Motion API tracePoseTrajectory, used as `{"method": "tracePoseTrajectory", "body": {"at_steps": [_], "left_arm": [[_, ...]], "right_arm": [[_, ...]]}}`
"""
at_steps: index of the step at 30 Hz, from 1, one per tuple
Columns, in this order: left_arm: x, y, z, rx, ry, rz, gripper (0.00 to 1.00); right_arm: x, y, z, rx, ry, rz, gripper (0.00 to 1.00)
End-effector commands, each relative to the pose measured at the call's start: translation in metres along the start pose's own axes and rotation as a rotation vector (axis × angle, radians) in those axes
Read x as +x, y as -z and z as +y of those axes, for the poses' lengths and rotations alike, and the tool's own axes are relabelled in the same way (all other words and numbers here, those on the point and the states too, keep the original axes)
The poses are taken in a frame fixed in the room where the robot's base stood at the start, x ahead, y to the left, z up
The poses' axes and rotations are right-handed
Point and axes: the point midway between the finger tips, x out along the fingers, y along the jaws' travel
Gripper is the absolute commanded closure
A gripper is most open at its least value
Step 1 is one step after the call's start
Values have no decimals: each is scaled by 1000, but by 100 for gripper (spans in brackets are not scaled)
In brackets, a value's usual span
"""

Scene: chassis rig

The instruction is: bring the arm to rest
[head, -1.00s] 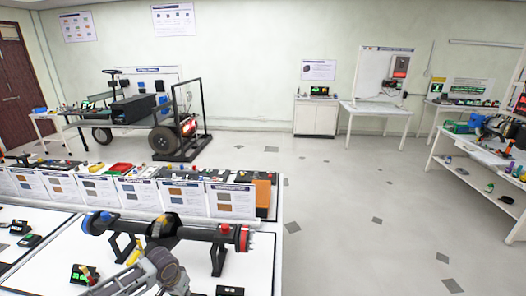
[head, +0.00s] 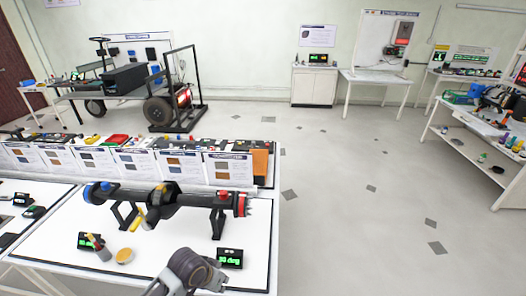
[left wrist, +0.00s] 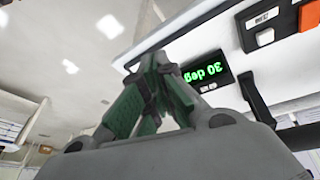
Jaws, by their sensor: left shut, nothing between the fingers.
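My left gripper shows in the left wrist view (left wrist: 157,68), its two fingers with green pads drawn together at the tips and nothing held between them. In the head view a grey part of my left arm (head: 190,270) is at the bottom edge, in front of the white table (head: 70,262). It is apart from the black axle (head: 185,199) in the picture. The axle lies on its stands, with a blue end at left and a red end at right. My right gripper is not in view.
On the table are a green display (head: 230,258), another display (head: 88,241), a brush (head: 100,248) and a round yellow tub (head: 124,256). A row of printed cards (head: 130,162) stands behind the axle. The floor (head: 345,190) to the right is clear.

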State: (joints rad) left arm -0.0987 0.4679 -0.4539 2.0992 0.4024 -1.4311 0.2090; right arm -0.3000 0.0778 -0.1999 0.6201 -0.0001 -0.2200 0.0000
Motion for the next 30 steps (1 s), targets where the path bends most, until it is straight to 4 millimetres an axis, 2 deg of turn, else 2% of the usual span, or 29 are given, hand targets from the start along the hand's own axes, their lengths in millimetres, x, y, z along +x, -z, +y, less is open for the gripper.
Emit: {"method": "tracePoseTrajectory", "body": {"at_steps": [5,11,21,30], "left_arm": [[-16,-11,8,-21,8,22,100],[-35,-27,6,-57,40,36,100],[-67,-64,-12,-134,119,25,100],[-83,-85,-25,-175,167,6,100]], "right_arm": [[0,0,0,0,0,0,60],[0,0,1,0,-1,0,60],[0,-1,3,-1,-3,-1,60],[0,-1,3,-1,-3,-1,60]]}}
